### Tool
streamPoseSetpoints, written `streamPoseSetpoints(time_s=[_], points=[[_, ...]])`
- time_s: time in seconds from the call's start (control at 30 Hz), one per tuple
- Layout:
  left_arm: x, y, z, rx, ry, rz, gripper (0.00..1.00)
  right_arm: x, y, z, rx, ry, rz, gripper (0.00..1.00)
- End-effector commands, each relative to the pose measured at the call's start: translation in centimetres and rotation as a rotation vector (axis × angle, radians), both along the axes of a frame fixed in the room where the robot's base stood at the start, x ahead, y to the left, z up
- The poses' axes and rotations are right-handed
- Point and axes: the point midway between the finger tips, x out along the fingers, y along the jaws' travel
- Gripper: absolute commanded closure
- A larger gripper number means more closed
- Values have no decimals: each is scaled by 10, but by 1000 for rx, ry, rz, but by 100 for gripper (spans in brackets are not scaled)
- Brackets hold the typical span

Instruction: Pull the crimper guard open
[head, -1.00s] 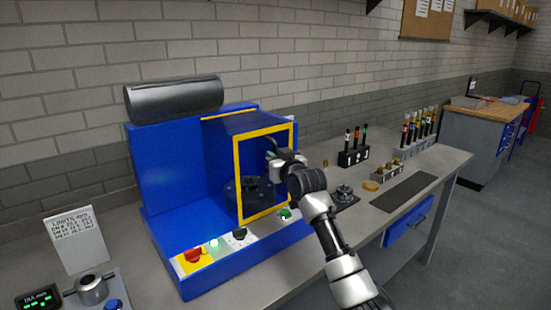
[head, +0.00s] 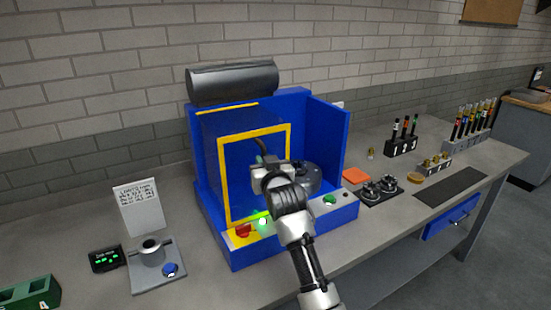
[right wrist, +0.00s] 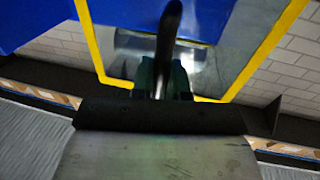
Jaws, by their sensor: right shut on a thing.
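The crimper guard (head: 224,185) is a clear panel in a yellow frame at the left front of the blue crimper machine (head: 328,138). The grey round crimper head (head: 308,178) shows to the right of the frame, partly behind my arm. My right gripper (head: 262,168) is at the guard's front, shut on its dark upright handle. In the right wrist view the handle (right wrist: 168,35) stands between the fingers (right wrist: 163,80), with the yellow frame (right wrist: 262,50) behind it. My left gripper is not in view.
A gauge stand (head: 155,262) is at the left. A black tray of fittings (head: 380,190) and several vial racks stand at the right.

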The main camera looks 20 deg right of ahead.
Motion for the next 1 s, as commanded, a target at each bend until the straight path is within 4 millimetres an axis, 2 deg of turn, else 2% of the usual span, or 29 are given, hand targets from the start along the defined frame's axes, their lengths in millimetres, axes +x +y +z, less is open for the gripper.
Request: streamPoseSetpoints(time_s=[0.33, 0.37, 0.5, 0.83, 1.0], points=[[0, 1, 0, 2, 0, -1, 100, 0, 1, 0, -1, -3, -1, 100], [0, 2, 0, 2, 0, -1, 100, 0, 1, 0, -1, -3, -1, 82], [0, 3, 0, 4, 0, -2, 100, 0, 1, 0, -1, -2, -1, 61], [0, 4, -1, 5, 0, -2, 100, -2, 1, 0, -1, -2, -1, 61], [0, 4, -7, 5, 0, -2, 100, -20, 3, -2, -1, -2, -1, 61]])
